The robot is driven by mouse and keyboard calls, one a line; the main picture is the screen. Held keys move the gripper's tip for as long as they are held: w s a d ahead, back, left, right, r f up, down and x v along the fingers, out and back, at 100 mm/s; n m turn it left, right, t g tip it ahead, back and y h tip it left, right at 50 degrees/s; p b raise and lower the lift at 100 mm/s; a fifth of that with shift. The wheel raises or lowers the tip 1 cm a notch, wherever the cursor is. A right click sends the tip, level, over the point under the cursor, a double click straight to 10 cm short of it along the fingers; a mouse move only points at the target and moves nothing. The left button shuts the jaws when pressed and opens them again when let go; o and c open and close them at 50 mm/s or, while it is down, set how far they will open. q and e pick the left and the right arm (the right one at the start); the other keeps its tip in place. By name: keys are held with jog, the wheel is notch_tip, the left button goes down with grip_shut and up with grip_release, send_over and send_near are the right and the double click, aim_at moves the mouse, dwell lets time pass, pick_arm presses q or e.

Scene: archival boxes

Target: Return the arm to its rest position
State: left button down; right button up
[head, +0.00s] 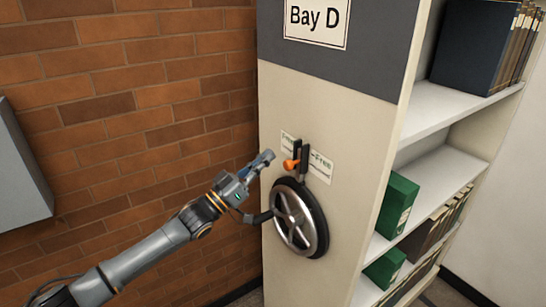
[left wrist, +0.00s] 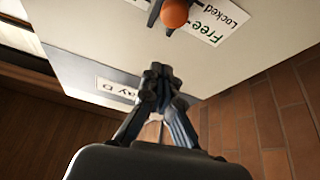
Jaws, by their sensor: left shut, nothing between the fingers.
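My left arm reaches in from the left in the head view. My left gripper (head: 266,157) is shut and empty, just left of the orange-knobbed lever (head: 290,164) on the end panel of the Bay D shelf (head: 330,100). A gap shows between the fingertips and the knob in the left wrist view, where the shut fingers (left wrist: 160,82) point toward the panel and the orange knob (left wrist: 174,13) is at the top edge. A label reading "Free" and "Locked" (left wrist: 222,22) lies behind the lever. My right gripper is not in view.
A spoked handwheel (head: 299,218) with a dark rim sits below the lever, close to my left wrist. A brick wall (head: 120,130) stands at the left, with a grey box (head: 20,170) on it. Shelves at the right hold green boxes (head: 398,205) and dark binders.

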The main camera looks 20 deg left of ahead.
pick_arm(q)
jog(key=b+v, duration=0.2)
jog(key=v, duration=0.4)
jog(key=w+a+f+n+g+y, duration=0.15)
jog(key=f+y, duration=0.25)
jog(key=f, duration=0.7)
jog(key=a+f+n+y, duration=0.2)
jog(key=a+f+y, duration=0.15)
jog(key=f, duration=0.85)
jog(key=s+a+f+g+y, duration=0.15)
jog(key=s+f, duration=0.35)
jog(key=f, duration=0.6)
jog(key=s+f+g+y, duration=0.25)
jog(key=s+f, duration=0.25)
jog(key=f, duration=0.7)
jog(key=s+d+f+g+y, duration=0.15)
jog(key=s+f+g, duration=0.55)
jog(key=s+f, duration=1.05)
jog(key=s+d+f+g, duration=0.2)
jog(key=s+f, duration=0.1)
jog(key=s, duration=0.6)
jog(key=s+d+f+g, duration=0.1)
jog(key=s+d+f, duration=0.1)
jog(key=s, duration=0.7)
jog(key=s+d+f+g, duration=0.2)
jog(key=s+d+f, duration=0.1)
jog(key=s, duration=0.6)
jog(key=shift+f+m+g, duration=0.35)
jog(key=shift+m, duration=0.1)
